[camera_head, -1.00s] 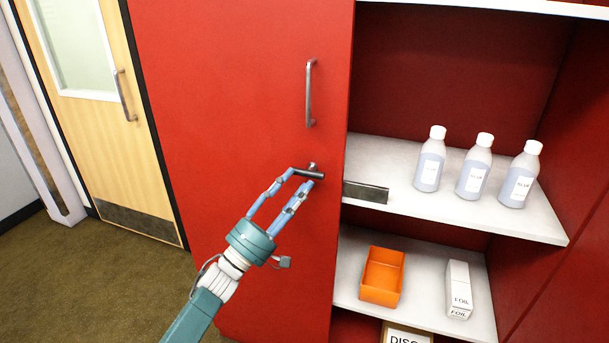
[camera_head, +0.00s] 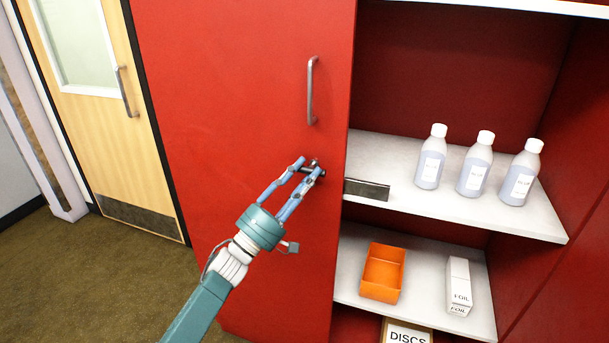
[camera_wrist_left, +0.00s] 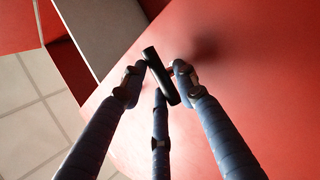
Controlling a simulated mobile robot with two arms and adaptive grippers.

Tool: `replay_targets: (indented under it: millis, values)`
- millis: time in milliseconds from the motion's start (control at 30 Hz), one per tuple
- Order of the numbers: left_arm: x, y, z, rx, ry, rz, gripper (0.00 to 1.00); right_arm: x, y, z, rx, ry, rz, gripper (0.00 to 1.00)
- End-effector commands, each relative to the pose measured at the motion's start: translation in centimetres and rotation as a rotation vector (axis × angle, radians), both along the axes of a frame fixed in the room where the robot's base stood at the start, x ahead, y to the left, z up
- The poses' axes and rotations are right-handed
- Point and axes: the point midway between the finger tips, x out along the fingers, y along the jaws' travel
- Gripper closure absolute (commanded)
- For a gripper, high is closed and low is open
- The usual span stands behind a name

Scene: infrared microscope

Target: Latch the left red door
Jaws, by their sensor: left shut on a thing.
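The left red door (camera_head: 240,110) fills the middle of the head view. A long metal pull handle (camera_head: 311,90) is upright near its right edge. Below it is a small dark latch handle (camera_head: 316,163). My left gripper (camera_head: 311,169) is at this latch handle, its blue fingers shut around it. In the left wrist view the dark bar of the latch handle (camera_wrist_left: 161,76) lies tilted between the fingertips of the left gripper (camera_wrist_left: 158,80). The fingers partly hide the latch handle in the head view. My right gripper is not in view.
Right of the door the cabinet is open. Its upper shelf (camera_head: 400,200) bears three bottles (camera_head: 475,165); the lower shelf (camera_head: 420,310) bears an orange bin (camera_head: 383,273) and a foil box (camera_head: 459,286). A wooden door (camera_head: 110,140) stands at left. Floor is clear at lower left.

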Motion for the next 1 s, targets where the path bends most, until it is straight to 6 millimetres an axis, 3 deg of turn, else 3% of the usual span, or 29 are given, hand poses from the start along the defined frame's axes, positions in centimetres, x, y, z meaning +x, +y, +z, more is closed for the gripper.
replay_targets:
  millis: [467, 1000]
  values:
    - [0.2, 0.4, 0.8, 0.281, -0.088, 0.003, 0.97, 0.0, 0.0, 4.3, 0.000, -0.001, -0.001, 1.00]
    - [0.1, 0.4, 1.7, 0.767, -0.247, 0.001, 0.97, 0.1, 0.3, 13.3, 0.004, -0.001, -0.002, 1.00]
